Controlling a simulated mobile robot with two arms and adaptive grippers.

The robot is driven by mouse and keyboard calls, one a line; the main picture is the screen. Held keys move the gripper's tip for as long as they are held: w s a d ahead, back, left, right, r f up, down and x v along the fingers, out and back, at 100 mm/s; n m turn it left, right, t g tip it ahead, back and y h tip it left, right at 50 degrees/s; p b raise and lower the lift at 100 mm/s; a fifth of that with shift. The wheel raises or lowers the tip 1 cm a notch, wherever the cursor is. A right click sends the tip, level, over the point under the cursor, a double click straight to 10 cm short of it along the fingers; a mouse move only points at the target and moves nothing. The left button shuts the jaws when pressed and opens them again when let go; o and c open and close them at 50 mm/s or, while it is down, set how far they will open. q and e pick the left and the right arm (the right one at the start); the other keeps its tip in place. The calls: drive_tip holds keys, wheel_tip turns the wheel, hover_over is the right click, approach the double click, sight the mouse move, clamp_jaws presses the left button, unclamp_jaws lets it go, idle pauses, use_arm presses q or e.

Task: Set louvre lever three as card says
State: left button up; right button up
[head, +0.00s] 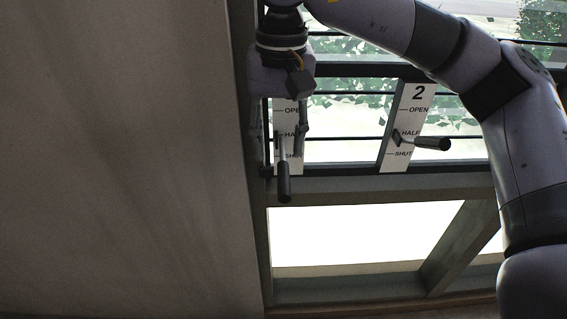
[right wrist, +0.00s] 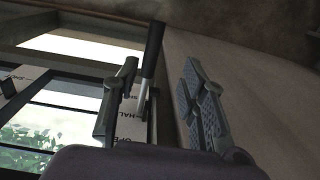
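A lever with a dark cylindrical handle (head: 284,185) comes out of a white plate (head: 287,163) marked OPEN, HALF and SHUT, next to the wall. My gripper covers the plate's number, so I cannot tell if it is lever three. The lever's root shows near HALF. My right gripper (head: 279,132) is open, its fingers on either side of the lever. In the right wrist view the lever handle (right wrist: 152,50) stands between the spread fingers, closer to the left one; contact cannot be told. My left gripper and the card are not in view.
Plate 2 (head: 420,97) stands to the right, its lever handle (head: 432,143) near HALF. A plain wall (head: 125,160) runs close along the left of the gripper. A dark frame rail (head: 340,187) crosses below the plates. Louvre panes lie behind.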

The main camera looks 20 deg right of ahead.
sight(284, 178)
drive_tip(key=shift+s+d+b, duration=0.1)
drive_tip(key=shift+d+b, duration=0.25)
drive_tip(key=shift+d, duration=0.1)
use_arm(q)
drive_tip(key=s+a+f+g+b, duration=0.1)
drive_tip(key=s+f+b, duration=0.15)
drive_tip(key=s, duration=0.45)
use_arm(e)
wheel_tip(284, 178, down, 2)
drive_tip(key=shift+f+p, duration=0.1)
drive_tip(key=shift+p, duration=0.35)
wheel_tip(284, 178, down, 6)
drive_tip(key=b, duration=0.4)
drive_tip(key=shift+r+p, duration=0.3)
drive_tip(key=shift+r, duration=0.05)
drive_tip(key=shift+f, duration=0.1)
drive_tip(key=shift+f+b, duration=0.4)
drive_tip(key=shift+b, duration=0.05)
drive_tip(key=shift+f+b, duration=0.35)
drive_tip(key=shift+f, duration=0.1)
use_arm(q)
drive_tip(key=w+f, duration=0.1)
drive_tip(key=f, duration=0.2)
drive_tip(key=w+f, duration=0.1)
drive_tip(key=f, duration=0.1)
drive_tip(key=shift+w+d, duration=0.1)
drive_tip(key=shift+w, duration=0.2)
use_arm(e)
drive_tip(key=shift+c, duration=0.6)
